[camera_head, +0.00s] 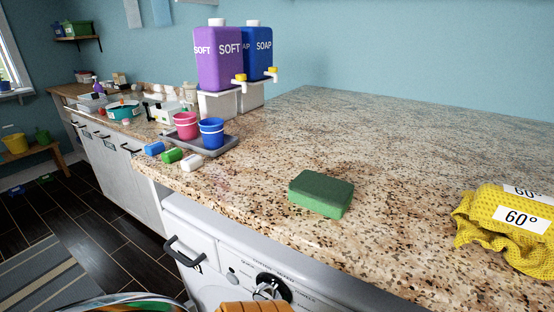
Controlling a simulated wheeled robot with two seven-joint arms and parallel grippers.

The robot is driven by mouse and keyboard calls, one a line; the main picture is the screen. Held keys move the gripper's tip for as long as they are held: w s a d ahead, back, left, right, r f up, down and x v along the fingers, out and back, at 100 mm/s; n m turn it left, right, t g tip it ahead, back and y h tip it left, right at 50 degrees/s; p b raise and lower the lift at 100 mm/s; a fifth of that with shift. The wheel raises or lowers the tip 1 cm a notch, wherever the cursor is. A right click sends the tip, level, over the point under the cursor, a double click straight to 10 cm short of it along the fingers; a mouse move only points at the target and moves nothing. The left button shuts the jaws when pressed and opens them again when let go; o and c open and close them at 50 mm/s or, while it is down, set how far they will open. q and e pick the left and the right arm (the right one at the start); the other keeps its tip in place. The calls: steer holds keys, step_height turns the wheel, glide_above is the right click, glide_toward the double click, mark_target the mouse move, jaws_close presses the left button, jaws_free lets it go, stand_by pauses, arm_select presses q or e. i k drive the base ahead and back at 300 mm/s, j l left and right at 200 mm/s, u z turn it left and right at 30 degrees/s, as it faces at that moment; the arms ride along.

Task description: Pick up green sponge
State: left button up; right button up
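A green sponge (321,194) lies flat on the speckled stone counter (380,160), a little right of the middle of the view and near the counter's front edge. Its top is darker green than its sides. Nothing touches it. Neither of my grippers shows in the head view, so their states are hidden.
A yellow cloth (490,235) with "60°" labels lies at the right. At the left, a grey tray (222,146) holds a pink cup (187,126) and a blue cup (211,133), beside small bottles and purple (218,62) and blue dispensers. The counter behind the sponge is clear.

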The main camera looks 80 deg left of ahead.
mark_target(324, 195)
steer(key=j+u, duration=0.15)
steer(key=u, duration=1.9)
steer(key=i+l, duration=0.05)
